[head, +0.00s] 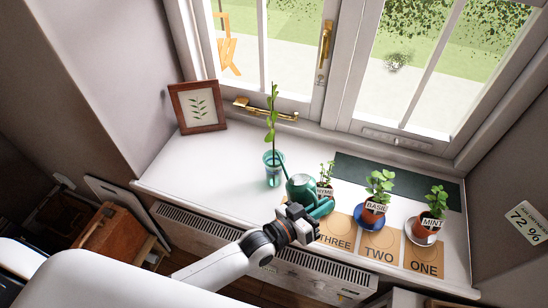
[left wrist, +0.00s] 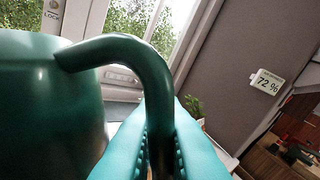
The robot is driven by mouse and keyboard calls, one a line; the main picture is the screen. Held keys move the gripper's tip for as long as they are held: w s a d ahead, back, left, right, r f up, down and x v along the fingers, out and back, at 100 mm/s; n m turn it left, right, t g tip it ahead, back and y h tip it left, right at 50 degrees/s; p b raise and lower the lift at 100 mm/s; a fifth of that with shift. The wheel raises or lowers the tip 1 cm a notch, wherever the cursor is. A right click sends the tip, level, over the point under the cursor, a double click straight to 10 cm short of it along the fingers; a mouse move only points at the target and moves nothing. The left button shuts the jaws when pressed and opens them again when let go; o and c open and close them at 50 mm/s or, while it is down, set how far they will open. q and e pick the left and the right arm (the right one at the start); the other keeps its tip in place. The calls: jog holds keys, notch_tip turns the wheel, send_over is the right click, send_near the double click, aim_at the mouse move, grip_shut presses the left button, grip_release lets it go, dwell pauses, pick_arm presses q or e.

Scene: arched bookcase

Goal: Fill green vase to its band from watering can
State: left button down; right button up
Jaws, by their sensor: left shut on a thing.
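The green vase (head: 273,178) is see-through and stands on the white sill, with a tall leafy stem in it. Its band and water level are too small to make out. The dark green watering can (head: 299,188) is just right of the vase, its spout side toward the vase. My left gripper (head: 321,209) is shut on the can's handle. In the left wrist view, the curved handle (left wrist: 135,50) runs down between the teal fingers (left wrist: 160,150), with the can body (left wrist: 45,110) at the left. I cannot tell whether the can touches the sill. My right gripper is not seen.
Potted thyme (head: 325,188), basil (head: 374,208) and mint (head: 428,224) stand right of the can. Number cards (head: 380,247) lie along the front edge and a dark mat (head: 400,182) lies behind. A framed picture (head: 198,106) stands back left. The left sill is clear.

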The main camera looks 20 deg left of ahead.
pick_arm(q)
jog(key=shift+r, duration=0.3)
dwell(0.4)
jog(key=shift+w+r+n+p, duration=0.15)
jog(key=shift+r+n+p, duration=0.25)
jog(key=shift+r+p, duration=0.4)
jog(key=shift+a+p, duration=0.1)
jog(key=shift+p, duration=0.2)
dwell(0.5)
jog(key=shift+w+a+r+n+p, duration=0.15)
jog(key=shift+r+n+p, duration=0.15)
jog(key=shift+r+p, duration=0.2)
jog(key=shift+r, duration=0.1)
jog(key=shift+r, duration=0.15)
dwell(0.9)
jog(key=shift+w+a+r+n+p, duration=0.1)
jog(key=shift+r+n+p, duration=0.1)
jog(key=shift+r+p, duration=0.2)
jog(key=shift+w+a+r+n+p, duration=0.1)
jog(key=shift+r+n+p, duration=0.15)
jog(key=shift+p, duration=0.2)
jog(key=shift+r, duration=0.1)
dwell(0.6)
jog(key=shift+w+a+r+n+g+p, duration=0.2)
jog(key=shift+r+n+g+p, duration=0.1)
jog(key=shift+r+p, duration=0.3)
